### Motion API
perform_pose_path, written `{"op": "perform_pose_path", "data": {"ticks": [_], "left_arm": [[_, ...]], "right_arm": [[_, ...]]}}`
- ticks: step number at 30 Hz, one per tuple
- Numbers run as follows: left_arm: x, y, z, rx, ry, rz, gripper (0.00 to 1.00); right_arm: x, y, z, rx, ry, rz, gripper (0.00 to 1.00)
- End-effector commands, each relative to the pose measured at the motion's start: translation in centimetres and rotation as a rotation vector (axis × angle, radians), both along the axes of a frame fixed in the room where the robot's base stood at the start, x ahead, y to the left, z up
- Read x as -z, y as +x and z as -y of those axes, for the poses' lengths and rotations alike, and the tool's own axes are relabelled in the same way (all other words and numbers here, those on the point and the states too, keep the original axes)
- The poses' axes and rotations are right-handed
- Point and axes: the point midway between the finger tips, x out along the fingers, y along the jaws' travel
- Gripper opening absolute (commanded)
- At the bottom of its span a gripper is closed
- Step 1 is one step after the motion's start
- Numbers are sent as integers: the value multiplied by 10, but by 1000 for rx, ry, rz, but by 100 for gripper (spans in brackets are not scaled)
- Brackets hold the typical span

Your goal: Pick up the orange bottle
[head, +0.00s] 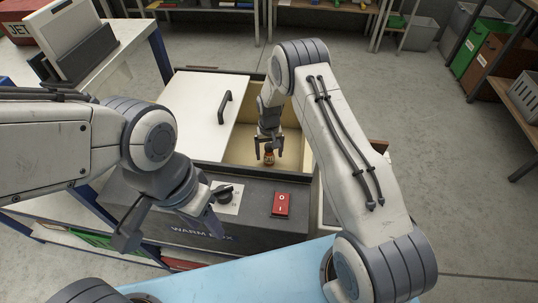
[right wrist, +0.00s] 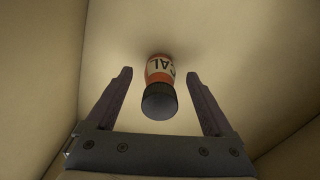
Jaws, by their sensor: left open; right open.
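The orange bottle (head: 269,158) stands inside the open part of the warm box, with a dark cap and a pale label. In the right wrist view the bottle (right wrist: 160,84) is seen from above, between and beyond the two fingertips. My right gripper (head: 269,149) reaches down into the box above the bottle; its jaws (right wrist: 160,78) are open, with a gap on each side of the bottle. My left gripper (head: 170,222) is open and empty, in front of the box near its control panel. The warm box (head: 190,228) has a white lid (head: 196,108) covering its left part.
The box's pale inner walls (right wrist: 35,70) surround my right gripper. The lid has a black handle (head: 225,104). A red switch (head: 282,204) and a dark knob (head: 224,192) sit on the front panel. A white table (head: 112,50) stands at the left; shelving stands at the right.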

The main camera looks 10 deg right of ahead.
Motion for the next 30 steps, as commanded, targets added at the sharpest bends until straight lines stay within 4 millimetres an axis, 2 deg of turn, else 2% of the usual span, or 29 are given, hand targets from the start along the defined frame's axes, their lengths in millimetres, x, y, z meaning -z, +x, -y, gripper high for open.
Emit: {"op": "perform_pose_path", "data": {"ticks": [4, 11, 12, 14, 18, 19, 26, 30], "left_arm": [[0, 0, 0, 0, 0, 0, 50], [0, 0, 0, 0, 0, 0, 50], [0, 0, 0, 0, 0, 0, 50], [0, 0, 0, 0, 0, 0, 50], [0, 0, 0, 0, 0, 0, 50], [0, 0, 0, 0, 0, 0, 50], [0, 0, 0, 0, 0, 0, 50], [0, 0, 0, 0, 0, 0, 50]], "right_arm": [[15, 0, 0, -1, 0, 0, 87], [17, 1, 0, -1, 0, 2, 87], [17, 0, 0, -1, 0, 2, 83], [17, 0, 0, -1, 0, 2, 60], [17, 0, 0, -1, 0, 1, 6], [17, 0, 0, -1, 0, 1, 0], [15, 1, 0, -1, 0, 2, 0], [2, 1, 0, -1, 0, 4, 0]]}}
